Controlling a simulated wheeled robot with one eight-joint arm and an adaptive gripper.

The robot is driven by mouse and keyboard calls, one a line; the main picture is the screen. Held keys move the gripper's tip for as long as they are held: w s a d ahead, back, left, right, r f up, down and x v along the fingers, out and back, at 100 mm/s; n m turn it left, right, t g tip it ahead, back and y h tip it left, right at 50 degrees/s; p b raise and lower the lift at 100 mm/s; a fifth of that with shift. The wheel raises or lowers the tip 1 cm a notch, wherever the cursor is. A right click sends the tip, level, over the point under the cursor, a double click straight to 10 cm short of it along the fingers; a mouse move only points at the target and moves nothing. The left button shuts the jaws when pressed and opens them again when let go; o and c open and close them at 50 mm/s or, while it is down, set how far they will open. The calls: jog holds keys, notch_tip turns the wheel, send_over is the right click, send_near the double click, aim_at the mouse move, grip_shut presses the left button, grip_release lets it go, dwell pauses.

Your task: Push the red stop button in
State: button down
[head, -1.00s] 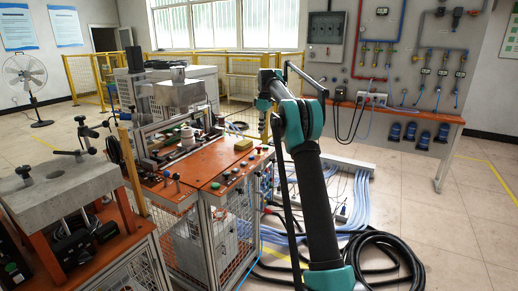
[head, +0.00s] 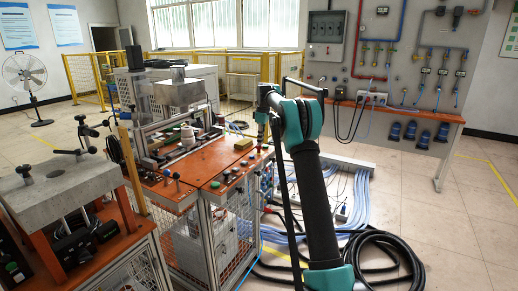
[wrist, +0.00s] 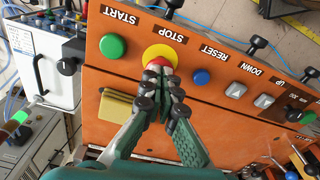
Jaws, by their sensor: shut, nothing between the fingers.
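The red stop button (wrist: 162,61) sits in a yellow round collar (wrist: 164,53) under the label STOP in the wrist view. My gripper (wrist: 160,72) is shut and empty, with its fingertips at the red cap and covering part of it. I cannot tell whether the tips touch the cap or how far in it is. In the head view my gripper (head: 262,131) points down above the orange panel (head: 218,187). The stop button cannot be made out clearly there.
A green START button (wrist: 113,46) is left of the stop button, and a blue RESET button (wrist: 201,77) is right of it. Grey DOWN (wrist: 236,90) and UP (wrist: 264,101) buttons follow. A yellow block (wrist: 117,107) sits on the panel beside my gripper.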

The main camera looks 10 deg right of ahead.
jog(key=shift+f, duration=0.45)
jog(key=shift+s+d+r, duration=0.3)
jog(key=shift+s+d, duration=0.05)
jog(key=shift+d, duration=0.3)
jog(key=shift+s+d+r, duration=0.25)
jog(key=shift+s+d, duration=0.1)
jog(key=shift+d, duration=0.3)
notch_tip(320, 180, up, 12)
jog(key=d, duration=0.1)
jog(key=shift+s, duration=0.25)
jog(key=shift+s, duration=0.1)
